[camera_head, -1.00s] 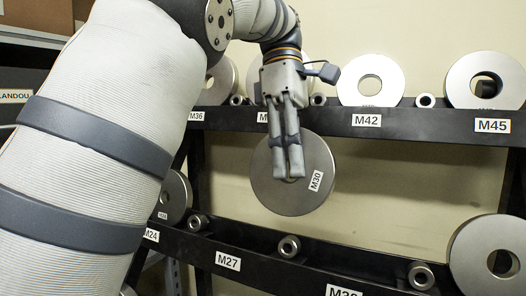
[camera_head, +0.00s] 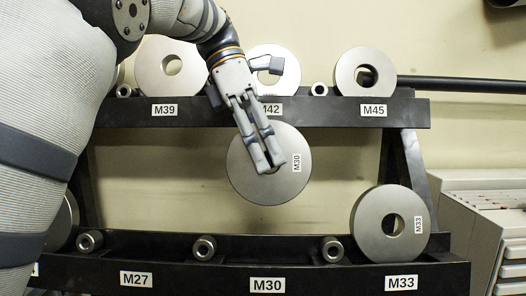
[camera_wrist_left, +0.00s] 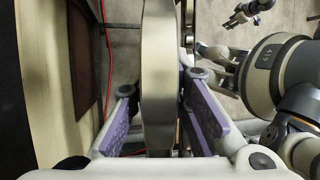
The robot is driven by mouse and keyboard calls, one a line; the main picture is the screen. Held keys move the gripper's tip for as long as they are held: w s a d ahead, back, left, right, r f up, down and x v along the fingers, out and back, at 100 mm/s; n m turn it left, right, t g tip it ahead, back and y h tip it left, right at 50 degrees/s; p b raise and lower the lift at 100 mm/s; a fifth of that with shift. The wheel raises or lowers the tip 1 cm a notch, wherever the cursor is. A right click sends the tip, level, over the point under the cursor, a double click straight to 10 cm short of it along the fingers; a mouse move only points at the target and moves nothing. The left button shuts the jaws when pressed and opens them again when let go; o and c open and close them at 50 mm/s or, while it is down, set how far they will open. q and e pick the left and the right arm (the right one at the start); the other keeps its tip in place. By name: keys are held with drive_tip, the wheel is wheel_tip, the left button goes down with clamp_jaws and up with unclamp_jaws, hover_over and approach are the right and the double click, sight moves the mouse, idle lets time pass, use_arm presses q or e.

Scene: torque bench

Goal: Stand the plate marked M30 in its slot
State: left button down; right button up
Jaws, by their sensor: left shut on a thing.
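The steel plate marked M30 (camera_head: 240,170) is a grey disc with a centre hole, held upright in front of the rack's open middle. My left gripper (camera_head: 268,168) is shut on it, with the fingers over its face and the hole. In the left wrist view, the plate (camera_wrist_left: 157,80) shows edge-on between the purple finger pads of my left gripper (camera_wrist_left: 157,118). The slot labelled M30 (camera_head: 267,285) is on the lower rail, between two nuts. The plate hangs above this stretch, its lower edge apart from the rail. What seems to be my right gripper (camera_wrist_left: 222,68) shows in the wrist view, its opening unclear.
Plate M33 (camera_head: 371,226) stands on the lower rail at right, close to the M30 slot. Upper-rail plates include M39 (camera_head: 150,75) and M45 (camera_head: 345,70). Nuts (camera_head: 204,248) and (camera_head: 332,249) sit along the lower rail. A grey cabinet (camera_head: 470,225) stands at right.

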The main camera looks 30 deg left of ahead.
sight(234, 141)
use_arm(q)
drive_tip(key=shift+r, duration=0.2)
drive_tip(key=shift+s+d+f, duration=0.15)
drive_tip(key=shift+s+f, duration=0.1)
drive_tip(key=shift+f, duration=1.3)
drive_tip(key=shift+s+d+f, duration=0.1)
drive_tip(key=shift+s+f, duration=0.15)
drive_tip(key=shift+f, duration=1.25)
drive_tip(key=shift+s+d+f, duration=0.15)
drive_tip(key=shift+s+f, duration=0.1)
drive_tip(key=shift+f, duration=1.3)
drive_tip(key=shift+f, duration=0.3)
drive_tip(key=c, duration=1.4)
unclamp_jaws()
drive_tip(key=shift+c, duration=0.2)
drive_tip(key=shift+f, duration=0.25)
drive_tip(key=v, duration=1.2)
drive_tip(key=shift+s+r, duration=0.1)
drive_tip(key=shift+r, duration=0.05)
